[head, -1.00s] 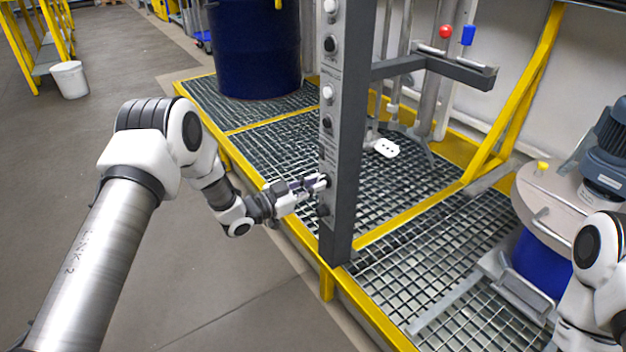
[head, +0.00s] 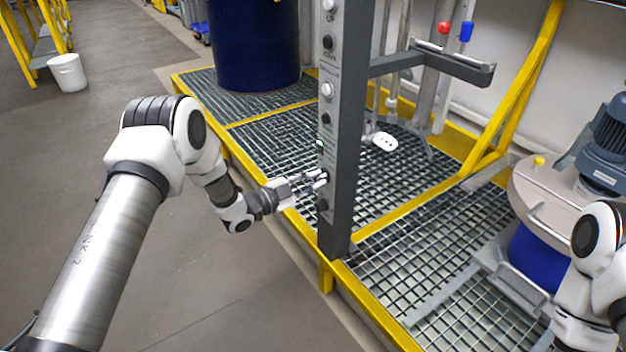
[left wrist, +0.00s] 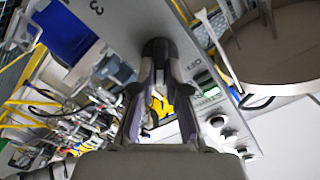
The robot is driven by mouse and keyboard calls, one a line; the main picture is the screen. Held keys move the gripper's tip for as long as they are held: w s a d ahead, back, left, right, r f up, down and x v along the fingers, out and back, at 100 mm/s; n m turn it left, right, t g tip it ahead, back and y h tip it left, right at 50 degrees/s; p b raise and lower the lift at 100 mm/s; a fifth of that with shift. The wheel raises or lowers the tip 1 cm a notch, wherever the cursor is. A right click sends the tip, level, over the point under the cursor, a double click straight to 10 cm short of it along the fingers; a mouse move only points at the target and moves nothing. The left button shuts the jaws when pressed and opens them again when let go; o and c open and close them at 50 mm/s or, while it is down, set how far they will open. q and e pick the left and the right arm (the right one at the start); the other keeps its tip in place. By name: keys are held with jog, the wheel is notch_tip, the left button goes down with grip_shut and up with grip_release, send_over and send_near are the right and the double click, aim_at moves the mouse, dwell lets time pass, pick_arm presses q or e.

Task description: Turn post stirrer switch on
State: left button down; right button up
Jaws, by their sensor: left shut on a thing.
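The grey post (head: 341,160) stands upright at the grating's edge, with a column of knobs and buttons on its narrow panel face. My left gripper (head: 318,180) is at the lower part of this face, its fingers closed around a dark switch knob (left wrist: 157,48). In the left wrist view the knob sits between both fingertips. "OFF" lettering is readable on the panel beside it. A small green light (head: 320,143) shows on the panel just above my gripper. The fingers partly hide the knob. My right arm shows at the lower right, but its gripper is out of the picture.
A grey side bracket (head: 440,65) carries a red ball (head: 445,28) and a blue piece (head: 466,32). A dark blue drum (head: 254,45) stands behind. The floor at left is mostly clear.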

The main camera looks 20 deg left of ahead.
pick_arm(q)
jog(key=c, duration=1.2)
grip_release()
jog(key=v, duration=1.2)
jog(key=shift+f, duration=0.1)
